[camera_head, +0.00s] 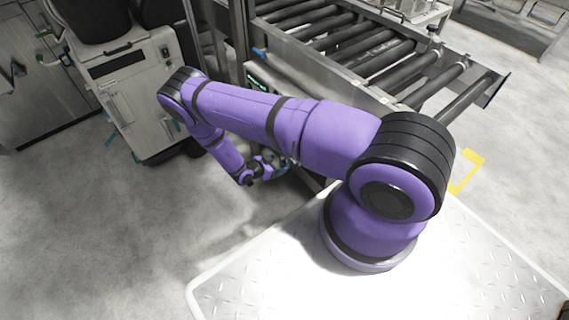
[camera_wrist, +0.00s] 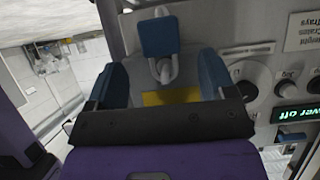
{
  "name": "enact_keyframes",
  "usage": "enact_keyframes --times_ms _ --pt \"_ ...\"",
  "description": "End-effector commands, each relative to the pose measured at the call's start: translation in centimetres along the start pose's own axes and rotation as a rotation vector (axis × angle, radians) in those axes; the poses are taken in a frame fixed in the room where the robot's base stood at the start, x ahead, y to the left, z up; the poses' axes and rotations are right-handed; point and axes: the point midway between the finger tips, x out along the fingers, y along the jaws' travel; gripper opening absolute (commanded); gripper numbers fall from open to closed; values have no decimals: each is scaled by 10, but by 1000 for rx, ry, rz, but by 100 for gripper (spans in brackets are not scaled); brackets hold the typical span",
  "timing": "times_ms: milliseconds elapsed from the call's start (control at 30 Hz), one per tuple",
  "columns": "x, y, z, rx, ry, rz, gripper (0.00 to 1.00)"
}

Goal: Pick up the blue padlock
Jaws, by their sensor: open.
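The blue padlock (camera_wrist: 159,37) shows in the wrist view at the top middle. Its grey shackle hooks through a metal fitting on a control panel, just beyond and between my fingertips. My gripper (camera_wrist: 161,68) is open, with one blue finger on each side of the shackle and nothing held. In the head view my gripper (camera_head: 281,164) is small and partly dark, beside the conveyor frame. I cannot make out the padlock there. Whether the fingers touch it is unclear.
The control panel (camera_wrist: 250,60) carries a black rotary knob (camera_wrist: 250,85), smaller knobs and a lit green display (camera_wrist: 298,113), close right of my gripper. A roller conveyor (camera_head: 350,45) stands behind my arm. A grey cabinet (camera_head: 135,90) stands left. Open floor (camera_head: 120,240) lies front left.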

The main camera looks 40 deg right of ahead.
Motion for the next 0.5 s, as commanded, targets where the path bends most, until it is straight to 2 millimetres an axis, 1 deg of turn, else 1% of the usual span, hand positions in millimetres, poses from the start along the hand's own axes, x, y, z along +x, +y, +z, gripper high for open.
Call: enact_keyframes --times_ms 200,300,400,500 --pt "30 0 -2 0 3 1 77" --pt "42 0 -2 0 1 1 77" --pt "46 -1 -2 1 1 0 77" --pt "46 -1 -2 1 0 0 77"
